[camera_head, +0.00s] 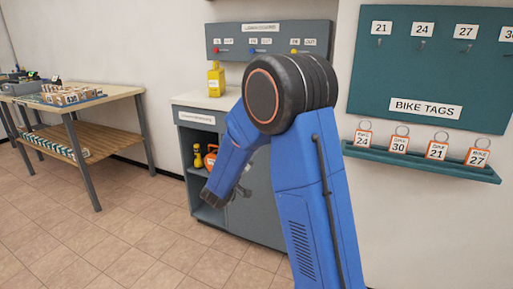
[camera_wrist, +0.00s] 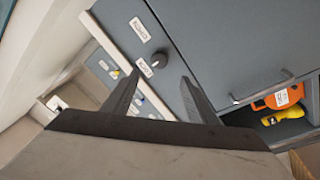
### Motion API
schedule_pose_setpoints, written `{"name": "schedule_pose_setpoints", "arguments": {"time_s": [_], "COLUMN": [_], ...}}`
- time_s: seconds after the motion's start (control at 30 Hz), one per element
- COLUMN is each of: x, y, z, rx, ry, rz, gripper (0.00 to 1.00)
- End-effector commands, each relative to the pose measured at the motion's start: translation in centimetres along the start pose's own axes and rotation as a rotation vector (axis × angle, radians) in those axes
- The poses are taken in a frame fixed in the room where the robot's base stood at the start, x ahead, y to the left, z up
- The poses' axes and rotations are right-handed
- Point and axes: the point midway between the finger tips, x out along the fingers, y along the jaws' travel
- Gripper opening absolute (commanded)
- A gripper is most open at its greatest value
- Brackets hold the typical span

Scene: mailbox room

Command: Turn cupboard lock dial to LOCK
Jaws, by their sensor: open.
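The grey cupboard (camera_head: 258,215) stands against the wall behind my blue arm. Its lock dial (camera_wrist: 157,61) is a small round black knob on the grey front in the wrist view, with a light mark on it. One small white label (camera_wrist: 140,30) lies above the dial and another label (camera_wrist: 146,68) beside it; their words are too small and tilted to read surely. My gripper (camera_wrist: 160,78) is open and empty, its two dark fingers reaching toward the dial, which appears between and beyond their tips. In the head view my arm hides the dial.
A metal door handle (camera_wrist: 262,89) lies right of the dial. An open shelf holds an orange item (camera_wrist: 280,97) and a yellow item (camera_wrist: 282,116). A yellow bottle (camera_head: 216,80) stands on the cupboard top. A teal tag shelf (camera_head: 420,164) is at right, a wooden table (camera_head: 115,93) at left.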

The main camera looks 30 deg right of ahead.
Motion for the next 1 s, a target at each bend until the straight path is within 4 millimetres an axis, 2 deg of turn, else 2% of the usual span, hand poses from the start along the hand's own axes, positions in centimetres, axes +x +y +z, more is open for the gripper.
{"name": "schedule_pose_setpoints", "arguments": {"time_s": [0.1, 0.33, 1.0], "x": [-2.0, -3.9, -4.0], "y": [-0.1, 0.0, 0.1], "z": [0.0, 0.0, -0.3], "rx": [-0.001, -0.001, 0.024], "ry": [0.001, 0.000, 0.005], "rz": [-0.003, -0.001, -0.026], "gripper": [0.52, 0.52, 0.52]}}
